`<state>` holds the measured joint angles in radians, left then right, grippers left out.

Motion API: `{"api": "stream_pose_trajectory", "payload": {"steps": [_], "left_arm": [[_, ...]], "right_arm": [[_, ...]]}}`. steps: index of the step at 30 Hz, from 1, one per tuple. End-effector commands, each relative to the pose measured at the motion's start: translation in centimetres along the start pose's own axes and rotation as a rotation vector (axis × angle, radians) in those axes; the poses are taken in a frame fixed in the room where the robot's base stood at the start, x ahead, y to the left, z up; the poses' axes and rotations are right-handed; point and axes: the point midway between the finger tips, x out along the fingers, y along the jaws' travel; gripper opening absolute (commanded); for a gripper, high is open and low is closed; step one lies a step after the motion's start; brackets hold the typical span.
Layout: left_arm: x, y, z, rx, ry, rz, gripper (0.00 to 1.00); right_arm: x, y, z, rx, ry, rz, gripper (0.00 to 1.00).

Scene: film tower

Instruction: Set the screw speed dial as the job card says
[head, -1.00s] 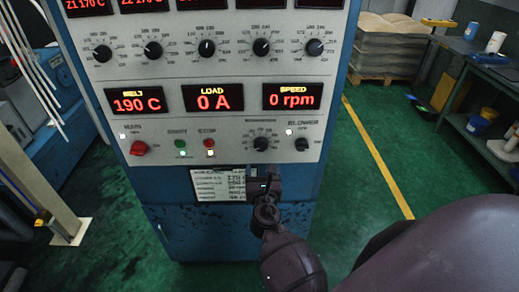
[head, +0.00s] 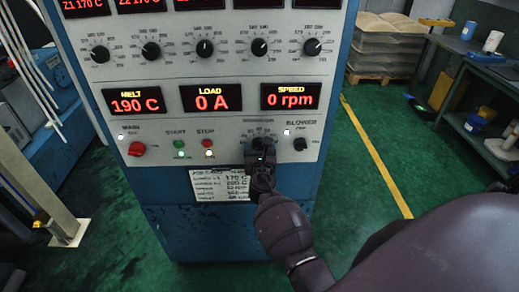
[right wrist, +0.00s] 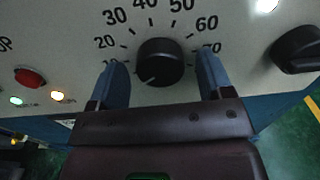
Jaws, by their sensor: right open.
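The screw speed dial (right wrist: 160,60) is a round black knob on the grey panel. Its scale reads 20 to 60 and beyond in the right wrist view, and its pale pointer mark faces lower left, toward the low end. My right gripper (head: 260,154) is open in front of the dial. In the right wrist view its two blue-grey fingers stand either side of the knob, with gaps between. In the head view it hides much of the dial. The job card (head: 207,187) is below the dial; its small print is only partly legible. The speed display (head: 290,97) shows 0 rpm. My left gripper is out of view.
The blower knob (head: 300,144) is close to the right of the dial. The start button (head: 179,145), stop button (head: 208,145) and red main switch (head: 137,149) are to the left. A row of temperature knobs (head: 204,48) is above the displays.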

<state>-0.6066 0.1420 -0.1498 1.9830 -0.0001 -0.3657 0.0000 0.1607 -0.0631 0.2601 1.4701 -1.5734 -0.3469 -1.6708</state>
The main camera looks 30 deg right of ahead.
Motion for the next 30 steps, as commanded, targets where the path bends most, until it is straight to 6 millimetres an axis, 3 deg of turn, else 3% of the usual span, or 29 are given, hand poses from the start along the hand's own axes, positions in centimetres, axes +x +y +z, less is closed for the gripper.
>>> {"api": "stream_pose_trajectory", "payload": {"steps": [2, 12, 22, 30], "left_arm": [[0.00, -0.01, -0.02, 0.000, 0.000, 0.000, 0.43], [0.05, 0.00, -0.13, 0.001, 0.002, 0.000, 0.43], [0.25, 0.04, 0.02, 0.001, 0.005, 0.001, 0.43], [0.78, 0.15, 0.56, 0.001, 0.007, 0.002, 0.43]], "right_arm": [[-0.01, -0.01, -0.01, 0.000, 0.000, 0.000, 0.73], [-0.04, -0.01, -0.02, 0.000, 0.000, 0.000, 0.24], [-0.06, -0.03, -0.14, 0.054, 0.001, 0.000, 0.24], [-0.08, -0.01, -0.26, 0.235, 0.000, 0.001, 0.24]]}}
